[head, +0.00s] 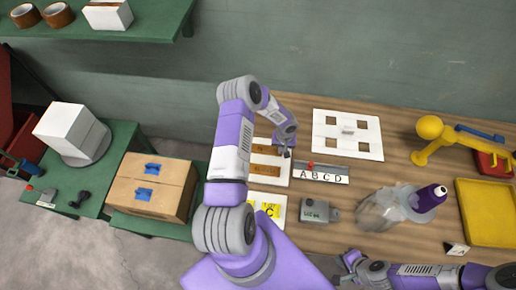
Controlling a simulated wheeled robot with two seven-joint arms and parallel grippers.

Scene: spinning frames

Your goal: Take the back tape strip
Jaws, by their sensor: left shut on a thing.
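A white board (271,181) on the wooden table carries brown tape strips: the back tape strip (264,149) and a front one (265,170). My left gripper (286,153) is at the right end of the back strip, shut on it; the fingertips are small and partly hidden by my wrist. My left arm covers the left side of the board. My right gripper (346,264) is low at the table's front edge, apart from the strips; its jaw opening is too small to make out.
A lettered ABCD strip (321,178) and a grey device (315,211) lie right of the board. A white panel with square cutouts (347,147) lies behind. A clear bag with a purple-capped bottle (427,198), a yellow tray (487,211) and a yellow lamp-like arm (430,128) are further right. A carton (152,187) stands left.

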